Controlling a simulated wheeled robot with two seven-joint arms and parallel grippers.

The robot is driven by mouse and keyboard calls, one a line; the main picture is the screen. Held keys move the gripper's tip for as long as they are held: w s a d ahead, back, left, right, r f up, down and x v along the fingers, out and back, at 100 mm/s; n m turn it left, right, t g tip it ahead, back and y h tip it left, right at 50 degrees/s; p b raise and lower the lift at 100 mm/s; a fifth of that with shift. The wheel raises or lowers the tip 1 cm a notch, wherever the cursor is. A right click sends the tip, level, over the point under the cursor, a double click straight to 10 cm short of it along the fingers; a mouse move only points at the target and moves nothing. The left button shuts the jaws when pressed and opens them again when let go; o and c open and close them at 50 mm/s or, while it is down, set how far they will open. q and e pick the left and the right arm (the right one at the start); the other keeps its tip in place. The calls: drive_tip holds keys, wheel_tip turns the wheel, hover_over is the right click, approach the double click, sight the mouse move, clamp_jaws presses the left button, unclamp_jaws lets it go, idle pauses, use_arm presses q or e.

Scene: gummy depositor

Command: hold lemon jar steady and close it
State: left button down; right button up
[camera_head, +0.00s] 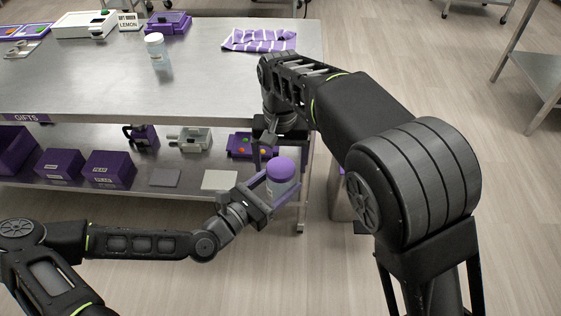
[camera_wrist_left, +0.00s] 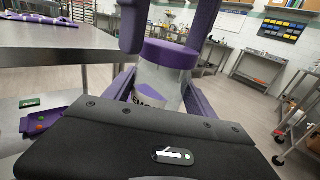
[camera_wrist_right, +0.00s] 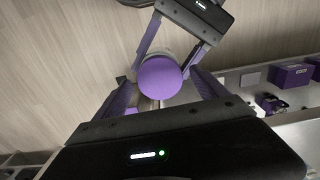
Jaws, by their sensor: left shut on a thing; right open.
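The jar (camera_head: 283,188) is clear and pale with a purple lid (camera_head: 280,168) on its top. My left gripper (camera_head: 268,195) is shut on the jar body and holds it upright in the air, off the front right corner of the table. In the left wrist view the jar (camera_wrist_left: 158,88) carries a dark-lettered label, partly hidden. My right gripper (camera_head: 268,152) is open and points down above the lid. Its purple fingers show on both sides of the lid (camera_wrist_right: 159,77) in the right wrist view. I cannot tell whether they touch it or how tightly the lid sits.
Another jar (camera_head: 156,50) stands on the steel table (camera_head: 210,85), near a lemon sign (camera_head: 130,21) and a purple device (camera_head: 168,22). A striped purple cloth (camera_head: 260,40) lies at the back right. Purple boxes (camera_head: 108,168) sit on the lower shelf. The tabletop's middle is clear.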

drive_tip(key=shift+r, duration=2.1)
drive_tip(key=shift+c, duration=0.4)
drive_tip(key=shift+w+d, duration=0.1)
drive_tip(key=shift+d, duration=0.05)
drive_tip(key=shift+w+r, duration=0.1)
drive_tip(key=shift+r, duration=0.3)
drive_tip(key=n, duration=0.1)
drive_tip(key=r+n, duration=0.1)
drive_tip(key=n, duration=0.1)
drive_tip(key=r+n, duration=0.1)
drive_tip(key=n, duration=0.1)
drive_tip(key=shift+a, duration=0.25)
drive_tip(key=shift+r+n, duration=0.25)
drive_tip(key=shift+n, duration=0.55)
drive_tip(key=shift+s+d+n, duration=0.1)
drive_tip(key=shift+s+n, duration=0.1)
drive_tip(key=shift+n, duration=0.9)
